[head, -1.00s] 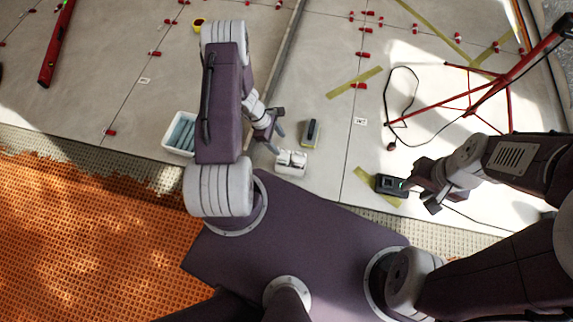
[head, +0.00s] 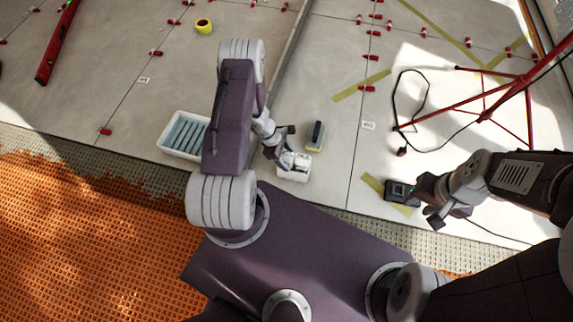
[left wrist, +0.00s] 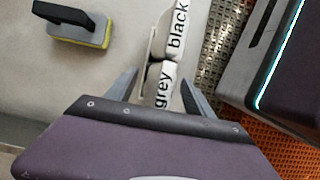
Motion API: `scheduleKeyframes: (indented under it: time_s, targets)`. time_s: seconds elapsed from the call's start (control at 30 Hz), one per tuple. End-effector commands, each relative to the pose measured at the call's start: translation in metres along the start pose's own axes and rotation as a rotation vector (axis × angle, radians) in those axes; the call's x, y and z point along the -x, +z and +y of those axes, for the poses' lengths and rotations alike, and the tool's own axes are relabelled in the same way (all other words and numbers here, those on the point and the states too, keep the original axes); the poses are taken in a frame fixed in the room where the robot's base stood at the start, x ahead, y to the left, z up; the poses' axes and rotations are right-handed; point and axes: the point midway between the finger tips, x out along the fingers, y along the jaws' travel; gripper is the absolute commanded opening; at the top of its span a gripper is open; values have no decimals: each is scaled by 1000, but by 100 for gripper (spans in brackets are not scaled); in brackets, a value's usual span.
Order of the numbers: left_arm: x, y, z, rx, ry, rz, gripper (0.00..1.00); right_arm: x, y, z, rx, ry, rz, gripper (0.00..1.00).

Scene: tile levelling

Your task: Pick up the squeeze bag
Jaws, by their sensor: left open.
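Two white squeeze bags stand in a small white holder (head: 291,177) on the floor in front of my base. In the left wrist view, one bag is labelled "grey" (left wrist: 163,88) and the other "black" (left wrist: 180,25). My left gripper (head: 284,160) is open over the holder. In the left wrist view its fingers (left wrist: 160,92) stand on either side of the "grey" bag, not closed on it. My right gripper (head: 432,205) is at the right beside a dark box with a green light (head: 401,192); its jaw state is unclear.
A float with a yellow sponge (head: 315,136) lies just beyond the holder. A white tray with bluish strips (head: 170,150) is left of my left arm. A red tripod (head: 483,100) and black cable are at right. Red clips dot the tiles.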

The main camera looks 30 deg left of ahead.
Motion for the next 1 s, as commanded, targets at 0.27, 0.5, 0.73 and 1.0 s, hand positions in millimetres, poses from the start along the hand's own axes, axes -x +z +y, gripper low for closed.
scheduleKeyframes:
  time_s: [0.27, 0.5, 0.73, 1.0]
  targets:
    - [1, 0, 0, 1, 1, 0, 39, 1, 0, 0, 0, 0, 1, 36]
    - [1, 1, 0, 1, 1, 0, 7, 1, 0, 0, 0, 0, 1, 36]
    - [7, 3, 1, 1, 1, 0, 7, 6, -1, 0, 0, 0, 1, 36]
    - [59, 24, 1, -1, 3, 0, 7, 44, -5, -1, 0, 0, 1, 36]
